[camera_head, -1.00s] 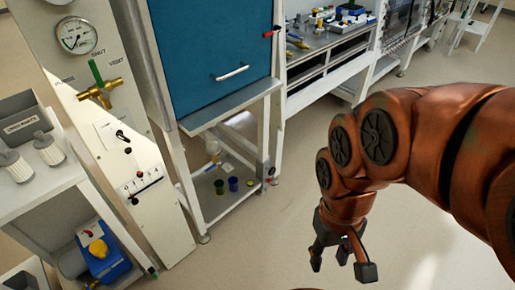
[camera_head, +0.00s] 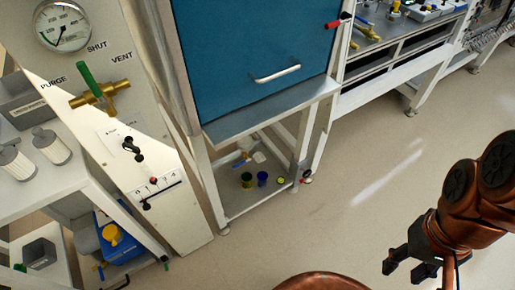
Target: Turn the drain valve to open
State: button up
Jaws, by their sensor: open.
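No valve in view reads as "drain". A brass valve (camera_head: 100,95) with a green lever (camera_head: 88,78) is on the cream panel at the left, among the labels PURGE, SHUT and VENT; its lever tilts up toward SHUT. A small fitting with a blue part (camera_head: 241,161) is under the blue cabinet, too small to make out. A red-handled part (camera_head: 337,23) is at the cabinet's upper right edge. My gripper (camera_head: 424,268) is open and empty over the floor at the lower right, well apart from all of these.
The blue cabinet (camera_head: 255,50) has a white handle and a low shelf frame with several small cups (camera_head: 262,179). A pressure gauge (camera_head: 62,27) tops the panel. A blue pump (camera_head: 120,245) stands low at the left. The floor (camera_head: 350,200) between cabinet and gripper is clear.

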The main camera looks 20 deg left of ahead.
aim_at(249, 159)
jog(key=u, duration=0.2)
jog(key=i, duration=0.65)
jog(key=u, duration=0.95)
jog(key=i, duration=0.5)
jog(key=u, duration=0.65)
